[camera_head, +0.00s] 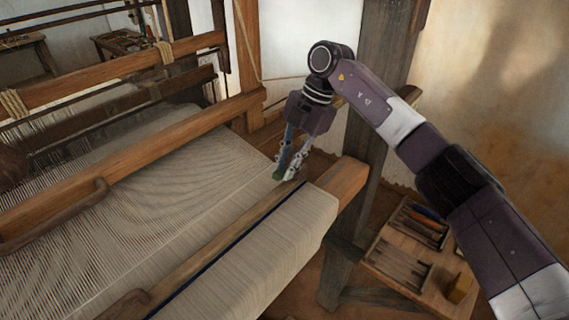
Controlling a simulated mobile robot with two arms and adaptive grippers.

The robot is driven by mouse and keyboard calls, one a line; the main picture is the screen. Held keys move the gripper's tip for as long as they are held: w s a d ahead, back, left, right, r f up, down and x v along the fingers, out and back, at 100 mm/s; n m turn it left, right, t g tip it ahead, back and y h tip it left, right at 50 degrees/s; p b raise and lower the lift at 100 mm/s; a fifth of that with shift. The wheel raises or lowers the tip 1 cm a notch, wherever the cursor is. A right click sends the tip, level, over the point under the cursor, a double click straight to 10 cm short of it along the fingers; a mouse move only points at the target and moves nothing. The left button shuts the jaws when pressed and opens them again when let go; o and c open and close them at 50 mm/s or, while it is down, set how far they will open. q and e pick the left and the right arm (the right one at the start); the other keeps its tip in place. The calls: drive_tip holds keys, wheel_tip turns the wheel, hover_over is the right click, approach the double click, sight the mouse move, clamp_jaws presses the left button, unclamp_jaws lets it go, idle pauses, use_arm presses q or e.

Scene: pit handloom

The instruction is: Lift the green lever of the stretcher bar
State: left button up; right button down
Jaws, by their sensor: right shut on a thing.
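My right gripper (289,174) reaches down from the right arm over the right end of the loom's front. Its fingertips are shut on a small green piece, which looks like the green lever (279,173). The fingers cover most of it, so its tilt cannot be told. It sits at the right edge of the woven cloth (200,210), close to the wooden front beam. The rest of the stretcher bar cannot be made out clearly. My left gripper is not in view.
The cloth roll (265,250) and wooden beam end (343,178) lie just in front and right. A dark upright post (366,120) stands behind my right arm. A small wooden table (385,270) with tools in trays is at lower right.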

drive_tip(key=shift+w+d+r+g+y+p, duration=0.35)
drive_tip(key=shift+r+g+y+p, duration=0.15)
drive_tip(key=shift+g+y+p, duration=0.45)
drive_tip(key=c, duration=1.9)
unclamp_jaws()
drive_tip(key=v, duration=0.7)
drive_tip(key=shift+r, duration=0.25)
drive_tip(key=shift+d, duration=0.1)
